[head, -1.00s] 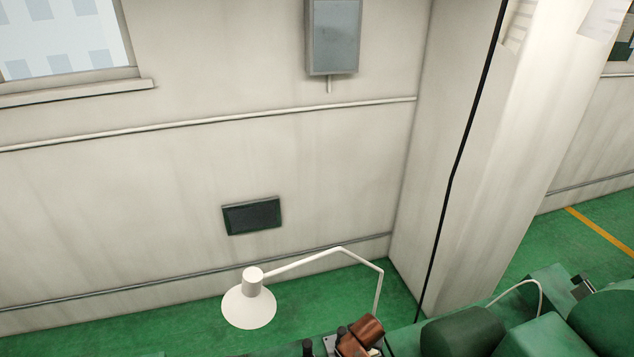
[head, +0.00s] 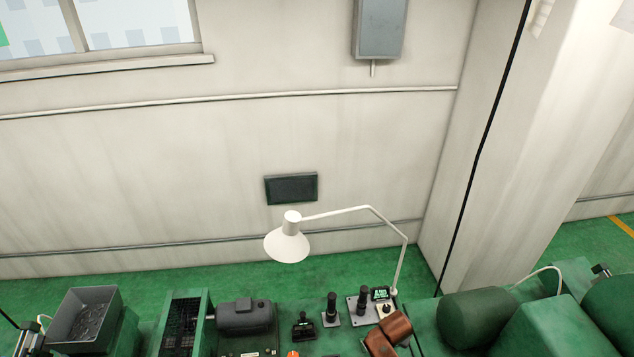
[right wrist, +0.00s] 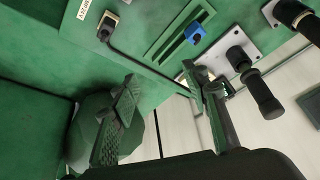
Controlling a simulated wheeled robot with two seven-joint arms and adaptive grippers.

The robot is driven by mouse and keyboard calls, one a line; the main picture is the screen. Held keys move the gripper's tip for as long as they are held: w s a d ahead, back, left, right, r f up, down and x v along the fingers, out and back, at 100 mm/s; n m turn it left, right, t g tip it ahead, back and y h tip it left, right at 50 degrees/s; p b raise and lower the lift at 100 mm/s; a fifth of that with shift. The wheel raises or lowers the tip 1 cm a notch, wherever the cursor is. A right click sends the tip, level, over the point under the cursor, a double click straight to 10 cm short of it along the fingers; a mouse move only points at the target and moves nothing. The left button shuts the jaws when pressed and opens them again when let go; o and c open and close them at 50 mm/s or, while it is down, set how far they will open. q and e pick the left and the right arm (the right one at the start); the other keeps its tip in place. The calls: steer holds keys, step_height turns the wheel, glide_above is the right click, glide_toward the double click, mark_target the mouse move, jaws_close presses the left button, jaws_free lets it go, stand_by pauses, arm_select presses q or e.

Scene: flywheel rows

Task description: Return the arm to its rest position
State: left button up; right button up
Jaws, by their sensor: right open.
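My right gripper (right wrist: 165,95) shows in the right wrist view, with its two fingers spread apart and nothing between them. Beyond the fingers is a green machine panel (right wrist: 60,40) with a blue knob (right wrist: 194,34) and a black-handled lever (right wrist: 258,90) on a light plate. How far the fingertips are from the panel I cannot tell. Neither of my grippers shows in the head view.
In the head view, a white lamp (head: 288,243) reaches over the green machine bench. Black levers (head: 331,310), a copper-coloured part (head: 388,334) and a grey bin (head: 85,318) stand along the bottom. A pillar (head: 540,150) rises at the right.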

steer(key=s+d+r+n, duration=0.2)
steer(key=s+d, duration=0.1)
steer(key=s, duration=0.8)
steer(key=s+d+r+n+y, duration=0.1)
steer(key=s+d+r+n, duration=0.15)
steer(key=s, duration=0.75)
steer(key=s+d+r+n, duration=0.1)
steer(key=s+d+n, duration=0.15)
steer(key=s, duration=0.85)
step_height(320, 180, down, 40)
steer(key=s+f+g+b, duration=0.1)
steer(key=s+g+b, duration=0.1)
steer(key=b, duration=0.9)
arm_select(q)
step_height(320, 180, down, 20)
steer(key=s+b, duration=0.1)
steer(key=b, duration=0.7)
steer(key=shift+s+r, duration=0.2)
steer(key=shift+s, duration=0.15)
arm_select(e)
steer(key=s+f, duration=0.9)
steer(key=f, duration=0.4)
steer(key=s+f+g+y, duration=0.1)
steer(key=s+f, duration=0.9)
steer(key=f, duration=0.3)
steer(key=shift+a, duration=0.4)
